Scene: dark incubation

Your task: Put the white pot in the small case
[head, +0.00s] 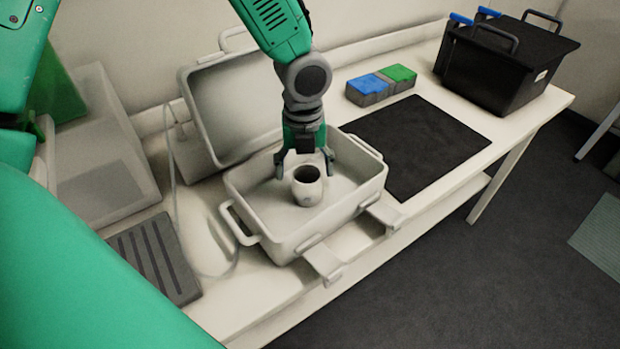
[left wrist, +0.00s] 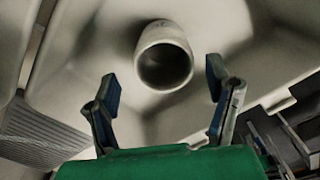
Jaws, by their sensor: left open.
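The white pot (head: 307,190) stands upright inside the small case (head: 262,228), near the middle of its floor. The case is whitish with its lid (head: 236,108) open and tilted back. My left gripper (head: 305,172) is open just above and behind the pot, its fingers apart on either side. In the left wrist view the pot (left wrist: 164,58) shows its dark opening beyond the open fingers of the left gripper (left wrist: 163,85), and no finger touches it there. My right gripper is not in view.
A dark mat (head: 415,145) lies on the table right of the case. A blue and green block rack (head: 381,86) and a black bin (head: 500,65) stand behind it. A grey ribbed tray (head: 153,258) and a clear box (head: 100,160) are at the left.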

